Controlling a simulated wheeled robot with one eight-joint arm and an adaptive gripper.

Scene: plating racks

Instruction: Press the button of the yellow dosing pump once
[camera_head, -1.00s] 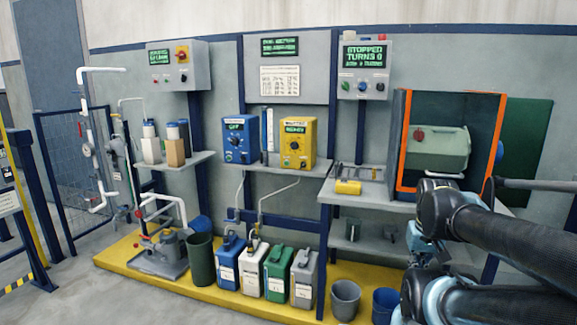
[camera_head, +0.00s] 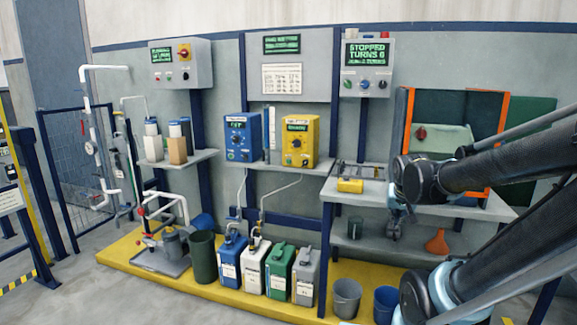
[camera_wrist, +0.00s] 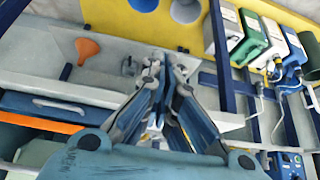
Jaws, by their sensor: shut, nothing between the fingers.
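The yellow dosing pump (camera_head: 301,152) stands on the wall shelf right of a blue pump (camera_head: 243,137). Its front has a small green display and a dark round knob; its button is too small to make out. The wrist view does not clearly show the yellow pump; my gripper's body covers part of that area. My gripper (camera_head: 394,234) points down in front of the right bench, to the right of and lower than the yellow pump and well apart from it. In the wrist view my gripper (camera_wrist: 163,68) is shut and empty.
A small yellow box (camera_head: 350,186) lies on the right bench near my arm. An orange-framed cabinet (camera_head: 495,140) stands behind the arm. An orange funnel (camera_head: 437,242) is on the lower shelf. Several canisters stand on the yellow plinth (camera_head: 222,288). The space before the pumps looks clear.

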